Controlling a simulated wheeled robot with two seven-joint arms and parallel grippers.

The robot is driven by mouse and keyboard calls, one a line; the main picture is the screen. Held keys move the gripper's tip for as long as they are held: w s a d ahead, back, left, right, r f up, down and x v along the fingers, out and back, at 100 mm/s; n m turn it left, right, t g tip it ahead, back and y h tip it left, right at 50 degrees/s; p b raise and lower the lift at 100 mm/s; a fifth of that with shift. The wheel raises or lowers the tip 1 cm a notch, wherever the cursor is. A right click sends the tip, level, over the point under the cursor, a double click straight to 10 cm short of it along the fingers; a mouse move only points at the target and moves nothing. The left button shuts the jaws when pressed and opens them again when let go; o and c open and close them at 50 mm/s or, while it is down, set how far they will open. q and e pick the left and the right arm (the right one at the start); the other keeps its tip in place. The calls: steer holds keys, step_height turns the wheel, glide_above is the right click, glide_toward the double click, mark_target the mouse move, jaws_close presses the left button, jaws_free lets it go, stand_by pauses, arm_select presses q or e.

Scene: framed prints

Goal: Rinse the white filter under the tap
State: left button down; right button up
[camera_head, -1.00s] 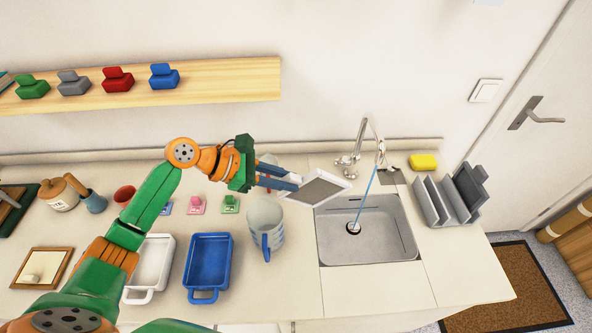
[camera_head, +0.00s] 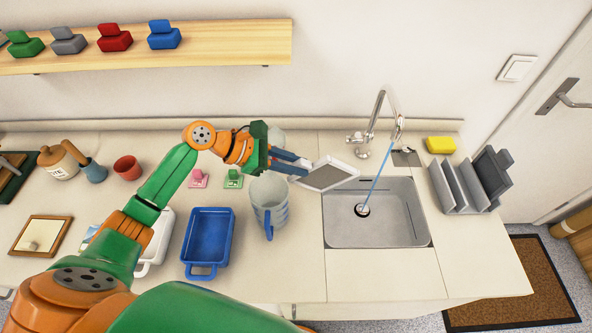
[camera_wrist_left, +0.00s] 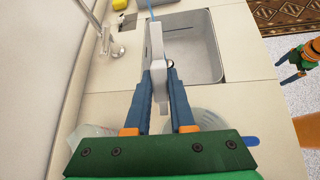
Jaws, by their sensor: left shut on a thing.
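The white filter (camera_head: 328,174) is a flat panel with a white frame and a grey face. My left gripper (camera_head: 303,171) is shut on its left edge and holds it tilted at the left rim of the sink. In the left wrist view the filter (camera_wrist_left: 157,70) stands edge-on between the fingers of my left gripper (camera_wrist_left: 160,84). The tap (camera_head: 378,118) stands behind the sink (camera_head: 410,238). A thin blue stream of water (camera_head: 381,172) falls from it to the drain. The filter is left of the stream, apart from it. My right gripper is not visible in the head view.
A clear mug (camera_head: 269,205) with a blue handle stands just left of the sink. A blue tray (camera_head: 206,240) lies further left. A yellow sponge (camera_head: 440,145) and a grey rack (camera_head: 462,187) are right of the tap. The counter in front of the sink is clear.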

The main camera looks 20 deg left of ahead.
mark_target(356, 171)
arm_select(q)
steer(key=w+d+f+b, duration=0.1)
steer(key=d+b, duration=0.1)
steer(key=d, duration=0.1)
steer(key=w+d+b, duration=0.2)
steer(key=b, duration=0.1)
steer(key=w+d+f+b, duration=0.1)
steer(key=d+b, duration=0.2)
steer(key=shift+w+d+f, duration=0.3)
steer(key=shift+d, duration=0.05)
steer(key=d+p, duration=0.1)
steer(key=w+d+p, duration=0.1)
steer(key=shift+w+d+r, duration=0.1)
steer(key=shift+w+d, duration=0.15)
steer(key=shift+d, duration=0.1)
steer(key=shift+w+d+f, duration=0.2)
steer(key=shift+w+d, duration=0.05)
steer(key=shift+d, duration=0.25)
steer(key=shift+s+d+r+p, duration=0.15)
steer(key=shift+s+p, duration=0.15)
steer(key=shift+p, duration=0.6)
steer(key=shift+s+d+p, duration=0.1)
steer(key=shift+s+p, duration=0.15)
steer(key=shift+p, duration=0.2)
steer(key=shift+w, duration=0.1)
